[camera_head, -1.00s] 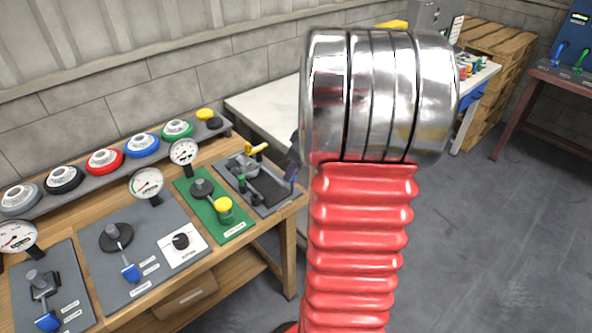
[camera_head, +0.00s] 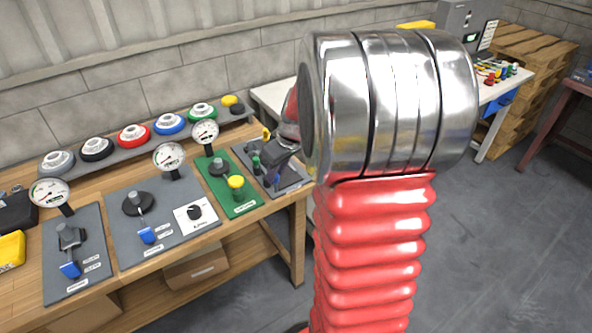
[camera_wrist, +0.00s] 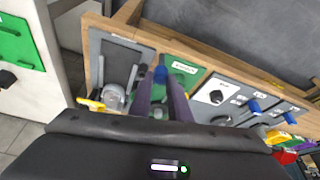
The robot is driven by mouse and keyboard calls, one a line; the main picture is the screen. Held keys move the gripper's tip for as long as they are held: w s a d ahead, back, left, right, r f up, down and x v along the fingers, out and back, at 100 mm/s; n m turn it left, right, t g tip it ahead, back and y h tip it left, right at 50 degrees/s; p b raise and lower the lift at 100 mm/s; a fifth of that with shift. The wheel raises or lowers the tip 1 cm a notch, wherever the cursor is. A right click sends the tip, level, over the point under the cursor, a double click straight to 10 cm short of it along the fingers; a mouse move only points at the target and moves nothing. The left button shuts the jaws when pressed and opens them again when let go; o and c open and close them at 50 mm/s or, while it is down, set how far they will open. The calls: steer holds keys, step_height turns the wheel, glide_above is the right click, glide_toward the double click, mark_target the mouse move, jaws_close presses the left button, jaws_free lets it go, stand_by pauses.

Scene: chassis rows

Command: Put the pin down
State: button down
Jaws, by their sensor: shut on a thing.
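My gripper (camera_wrist: 161,80) shows in the wrist view as two dark purple fingers reaching up the picture. A small blue piece, the pin (camera_wrist: 160,73), shows between the fingertips, and the jaws are shut on it. Most of the pin is hidden by the fingers. I cannot tell whether the pin touches the board. In the head view my gripper (camera_head: 270,176) is low over the grey board at the bench's right end, partly hidden by my arm.
A grey clamp (camera_wrist: 114,98) with a yellow handle (camera_wrist: 90,104) stands on the grey board beside the fingers. Gauges (camera_head: 169,156), a yellow knob (camera_head: 236,182) and blue-handled levers (camera_head: 70,269) stand to the left. Coloured round parts (camera_head: 133,135) line the back shelf.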

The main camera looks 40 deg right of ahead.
steer(key=w+a, duration=0.4)
steer(key=a, duration=0.8)
steer(key=w+a+r+m, duration=0.1)
steer(key=w+a, duration=0.3)
steer(key=a, duration=0.7)
steer(key=shift+w+a+r+h, duration=0.2)
steer(key=shift+w+a+h, duration=0.1)
steer(key=shift+w+a, duration=0.1)
steer(key=shift+s+d, duration=0.1)
steer(key=shift+s, duration=0.1)
